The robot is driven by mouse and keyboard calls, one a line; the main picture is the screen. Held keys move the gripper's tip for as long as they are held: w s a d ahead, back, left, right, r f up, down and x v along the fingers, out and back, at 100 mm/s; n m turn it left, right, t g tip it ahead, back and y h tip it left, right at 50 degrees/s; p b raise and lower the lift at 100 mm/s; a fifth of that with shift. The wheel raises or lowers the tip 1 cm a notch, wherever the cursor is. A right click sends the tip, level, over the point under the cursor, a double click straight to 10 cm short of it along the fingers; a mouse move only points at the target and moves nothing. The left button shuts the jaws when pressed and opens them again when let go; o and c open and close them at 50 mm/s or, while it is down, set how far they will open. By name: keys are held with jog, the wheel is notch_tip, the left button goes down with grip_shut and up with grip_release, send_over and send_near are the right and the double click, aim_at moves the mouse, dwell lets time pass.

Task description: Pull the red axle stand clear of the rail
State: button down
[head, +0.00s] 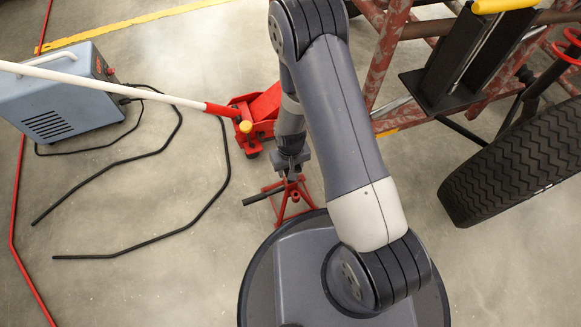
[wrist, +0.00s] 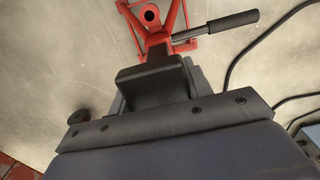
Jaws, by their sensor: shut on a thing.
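The red axle stand (head: 292,198) is on the concrete floor just in front of my base, with splayed legs and a dark handle sticking out to the left. In the wrist view the stand (wrist: 160,38) is at the top, its handle pointing right. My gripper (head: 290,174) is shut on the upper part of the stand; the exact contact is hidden. The wrist view shows a dark jaw of my gripper (wrist: 152,74) against the stand. The worn red chassis rail (head: 388,52) is up and to the right, apart from the stand in the picture.
A red floor jack (head: 262,112) with a long white-and-red handle stands behind the stand. A grey-blue machine (head: 62,90) with black cables is at the left. A tyre (head: 518,160) is at the right. Bare floor lies left of the stand.

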jog(key=c, duration=0.6)
grip_release()
notch_tip(320, 180, up, 11)
jog(key=p, duration=0.4)
jog(key=shift+f, duration=0.1)
notch_tip(320, 180, down, 11)
jog(key=b, duration=0.4)
jog(key=shift+d, duration=0.1)
